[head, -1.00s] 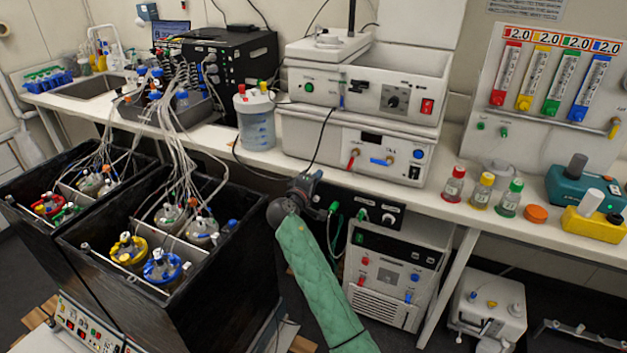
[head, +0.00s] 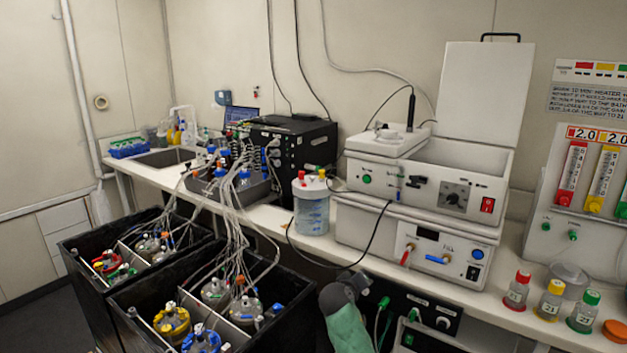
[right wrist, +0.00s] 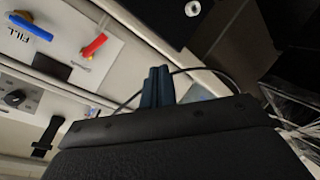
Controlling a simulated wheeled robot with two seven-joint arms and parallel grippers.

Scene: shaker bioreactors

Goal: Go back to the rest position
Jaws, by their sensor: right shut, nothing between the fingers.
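My right arm, in a green sleeve (head: 347,330), comes up from the bottom of the head view. Its dark grey wrist end (head: 340,292) is in front of the bench's front edge, right of the black shaker boxes. The fingers are hard to make out there. In the right wrist view my right gripper (right wrist: 157,80) shows two dark blue fingers pressed together with nothing between them. My left gripper is not in view.
Black boxes (head: 118,290) with tubed bottles stand at lower left. The bench (head: 265,217) carries a white jug (head: 311,212), a stacked white instrument (head: 420,225) and small capped bottles (head: 550,300). A black cable hangs near my wrist. Floor shows at far left.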

